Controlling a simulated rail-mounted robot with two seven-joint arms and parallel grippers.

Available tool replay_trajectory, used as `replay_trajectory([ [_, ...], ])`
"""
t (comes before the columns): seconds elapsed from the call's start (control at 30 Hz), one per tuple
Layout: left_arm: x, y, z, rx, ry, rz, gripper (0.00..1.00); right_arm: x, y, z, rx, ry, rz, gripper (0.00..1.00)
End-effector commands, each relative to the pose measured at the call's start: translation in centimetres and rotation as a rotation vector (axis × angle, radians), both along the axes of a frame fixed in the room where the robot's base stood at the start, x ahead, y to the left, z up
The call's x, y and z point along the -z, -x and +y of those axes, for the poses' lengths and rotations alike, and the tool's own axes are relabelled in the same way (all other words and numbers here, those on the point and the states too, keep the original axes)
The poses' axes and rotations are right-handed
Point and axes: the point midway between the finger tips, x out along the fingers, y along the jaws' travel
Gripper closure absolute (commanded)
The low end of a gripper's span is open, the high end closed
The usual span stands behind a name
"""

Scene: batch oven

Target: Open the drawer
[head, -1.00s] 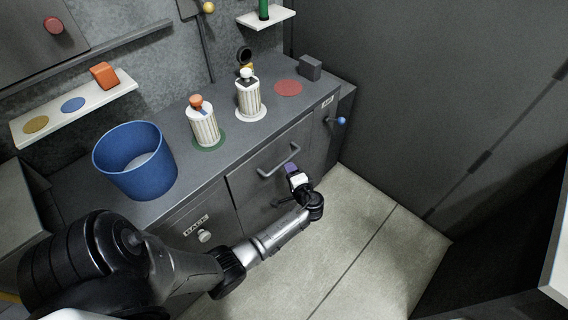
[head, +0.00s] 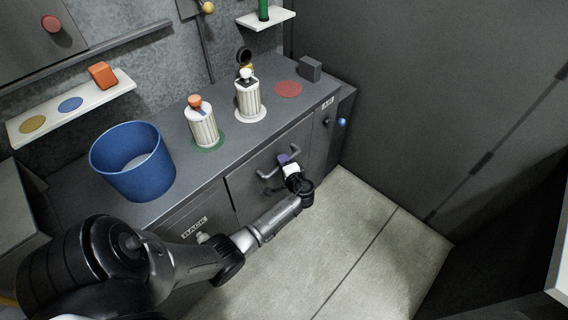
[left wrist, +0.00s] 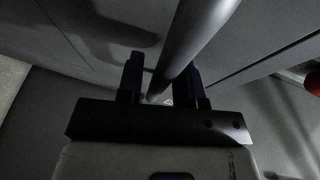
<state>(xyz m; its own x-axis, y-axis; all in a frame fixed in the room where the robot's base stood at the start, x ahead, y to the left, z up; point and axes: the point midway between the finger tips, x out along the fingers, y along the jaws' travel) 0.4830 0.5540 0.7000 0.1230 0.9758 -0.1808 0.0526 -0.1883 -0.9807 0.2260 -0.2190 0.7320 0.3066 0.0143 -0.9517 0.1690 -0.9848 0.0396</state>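The drawer front (head: 243,192) is a dark grey panel in the counter, flush with its neighbours, with a grey bar handle (head: 265,175) on it. My left gripper (head: 284,159) is at the handle in the head view, covering its middle. In the left wrist view the handle bar (left wrist: 200,35) runs slantwise between the two dark fingers of the left gripper (left wrist: 163,82). The fingers stand apart, with a gap beside the bar on the left, so the gripper looks open around it. My right gripper is not in view.
On the counter stand a blue bucket (head: 133,175), two ribbed white containers (head: 203,128) (head: 248,100) and a dark block (head: 310,69). A blue knob (head: 342,122) sticks out to the right of the drawer. The floor (head: 345,235) in front is clear.

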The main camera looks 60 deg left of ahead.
Motion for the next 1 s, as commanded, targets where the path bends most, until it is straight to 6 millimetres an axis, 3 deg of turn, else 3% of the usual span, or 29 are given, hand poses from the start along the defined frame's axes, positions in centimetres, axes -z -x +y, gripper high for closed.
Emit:
replay_trajectory([
  [0.33,0.0,0.0,0.0,0.000,0.000,0.000,1.00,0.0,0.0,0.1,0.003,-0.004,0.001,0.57],
  [0.77,0.0,0.0,-0.3,-0.001,0.001,0.000,1.00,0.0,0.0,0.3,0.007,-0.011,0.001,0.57],
  [1.0,-0.1,-0.1,-2.8,-0.016,0.001,-0.001,1.00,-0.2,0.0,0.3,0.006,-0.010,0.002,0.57],
])
